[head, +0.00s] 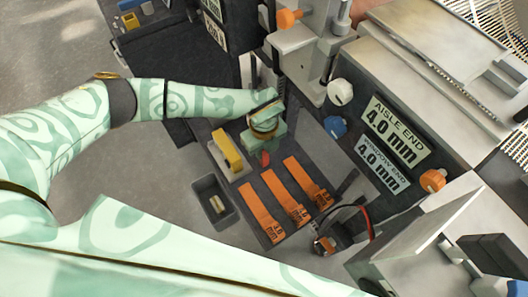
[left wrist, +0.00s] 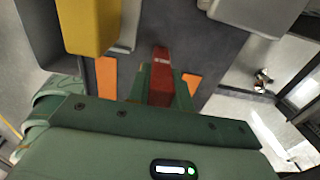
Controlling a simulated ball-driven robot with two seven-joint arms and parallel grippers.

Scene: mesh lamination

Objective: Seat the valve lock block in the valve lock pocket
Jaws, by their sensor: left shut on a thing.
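My left gripper (head: 265,150) is shut on a red block, which I take as the valve lock block (head: 265,159). It is above the dark tray, beside the yellow block. In the left wrist view the red block (left wrist: 160,78) stands out between the green fingers (left wrist: 160,92), its far end over the dark surface. The gripper hides much of the block in the head view. I cannot tell which recess is the valve lock pocket. My right gripper does not show.
A yellow block (head: 227,149) on a pale base is left of the gripper. Several orange strips (head: 278,194) lie on the dark tray (head: 290,165). A small grey bin (head: 207,187) holds a pale piece. A machine with knobs and a "4.0 mm" label (head: 396,132) stands to the right.

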